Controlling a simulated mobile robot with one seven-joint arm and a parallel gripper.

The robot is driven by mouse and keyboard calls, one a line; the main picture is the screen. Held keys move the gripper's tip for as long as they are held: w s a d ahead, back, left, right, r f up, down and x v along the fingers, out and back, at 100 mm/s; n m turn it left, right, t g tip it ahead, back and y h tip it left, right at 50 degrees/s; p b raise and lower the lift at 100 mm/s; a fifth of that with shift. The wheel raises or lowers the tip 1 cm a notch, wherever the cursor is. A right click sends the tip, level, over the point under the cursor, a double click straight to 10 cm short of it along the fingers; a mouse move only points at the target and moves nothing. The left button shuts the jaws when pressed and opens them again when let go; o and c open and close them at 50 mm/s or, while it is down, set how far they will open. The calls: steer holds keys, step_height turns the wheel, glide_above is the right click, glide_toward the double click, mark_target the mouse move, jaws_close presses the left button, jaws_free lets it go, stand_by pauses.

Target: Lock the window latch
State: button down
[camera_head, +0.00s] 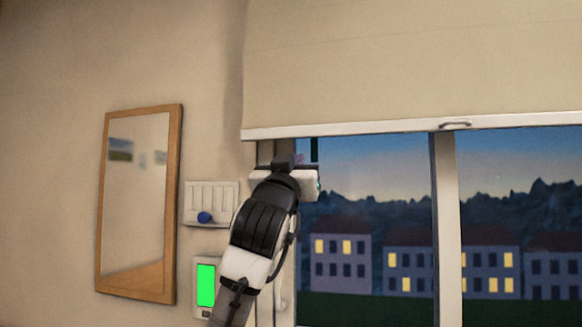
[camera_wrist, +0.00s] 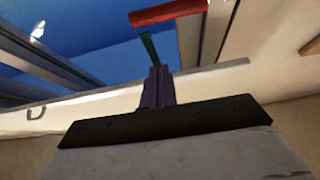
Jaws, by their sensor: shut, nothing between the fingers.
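In the wrist view, a red bar (camera_wrist: 169,12), which looks like the latch handle, lies across the window frame at the top. A dark green strip (camera_wrist: 148,48) shows between it and my fingertips; I cannot tell what it belongs to. My gripper (camera_wrist: 156,75) is shut and empty, pointing towards the red bar with a visible gap. In the head view, my arm reaches up to the left edge of the window (camera_head: 370,180), just under the blind. The latch is mostly hidden there behind my gripper and wrist.
A beige roller blind (camera_head: 420,60) with a handle (camera_head: 455,125) covers the window's top. Left of my arm are a wood-framed mirror (camera_head: 140,200), a wall panel with a blue knob (camera_head: 204,217) and a green-screened device (camera_head: 206,285). The space before the right panes is free.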

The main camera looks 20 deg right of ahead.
steer(key=shift+w+d+f+p, duration=0.25)
steer(key=shift+w+d+f, duration=0.3)
steer(key=shift+w, duration=0.25)
steer(key=shift+w+d+f+p, duration=0.2)
steer(key=shift+w+d+f, duration=0.3)
steer(key=shift+w, duration=0.25)
